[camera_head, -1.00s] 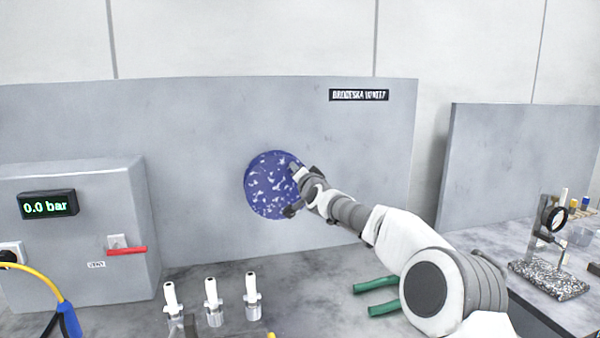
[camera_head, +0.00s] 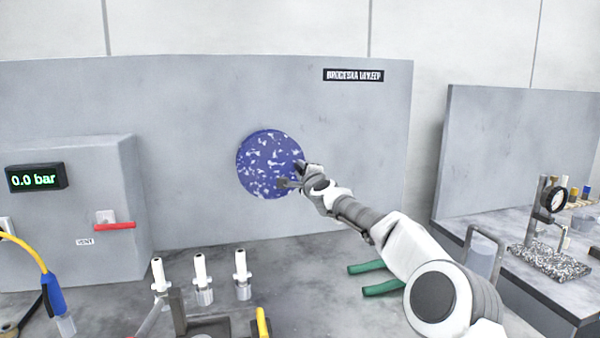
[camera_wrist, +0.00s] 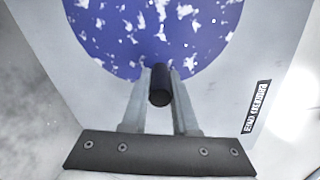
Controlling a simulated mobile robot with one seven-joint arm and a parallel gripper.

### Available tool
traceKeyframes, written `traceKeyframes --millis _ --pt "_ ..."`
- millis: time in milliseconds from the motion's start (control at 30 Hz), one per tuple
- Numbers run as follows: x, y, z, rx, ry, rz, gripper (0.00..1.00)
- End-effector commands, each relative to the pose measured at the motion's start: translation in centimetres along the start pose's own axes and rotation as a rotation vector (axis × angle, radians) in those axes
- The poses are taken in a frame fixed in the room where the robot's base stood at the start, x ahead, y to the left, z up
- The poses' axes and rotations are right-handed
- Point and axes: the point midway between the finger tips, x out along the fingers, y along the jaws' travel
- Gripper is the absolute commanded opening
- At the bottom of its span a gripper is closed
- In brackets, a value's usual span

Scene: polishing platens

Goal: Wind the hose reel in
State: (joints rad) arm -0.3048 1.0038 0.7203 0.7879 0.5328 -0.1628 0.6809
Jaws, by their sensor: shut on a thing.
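The hose reel (camera_head: 268,160) shows as a round blue disc with white flecks, upright on the grey panel. It fills the top of the wrist view (camera_wrist: 150,25). A short black cylindrical handle (camera_wrist: 160,85) stands out from the disc near its rim. My gripper (camera_wrist: 161,90) has its two fingers on either side of this handle and is shut on it. In the head view my gripper (camera_head: 294,176) is at the disc's lower right edge and hides part of the rim. No hose can be made out on the disc.
The grey panel (camera_head: 200,100) stands behind the bench. At left is a grey box with a 0.0 bar display (camera_head: 36,177) and a red lever (camera_head: 115,226). Several white-topped fittings (camera_head: 200,270) stand in front. Green handles (camera_head: 375,278) lie below my arm.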

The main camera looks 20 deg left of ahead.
Motion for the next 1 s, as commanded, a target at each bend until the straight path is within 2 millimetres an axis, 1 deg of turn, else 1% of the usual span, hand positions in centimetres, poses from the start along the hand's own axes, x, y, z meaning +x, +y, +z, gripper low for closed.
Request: traceKeyframes --millis 33,467,767,1000 --pt "0.0 0.9 -0.3 0.047 0.002 0.0 0.0" --pt "0.0 4.0 0.0 0.455 0.0 0.001 0.0" --pt "0.0 6.0 0.9 0.74 0.0 0.001 0.0" --pt "0.0 7.3 2.0 0.964 0.0 0.001 0.0"
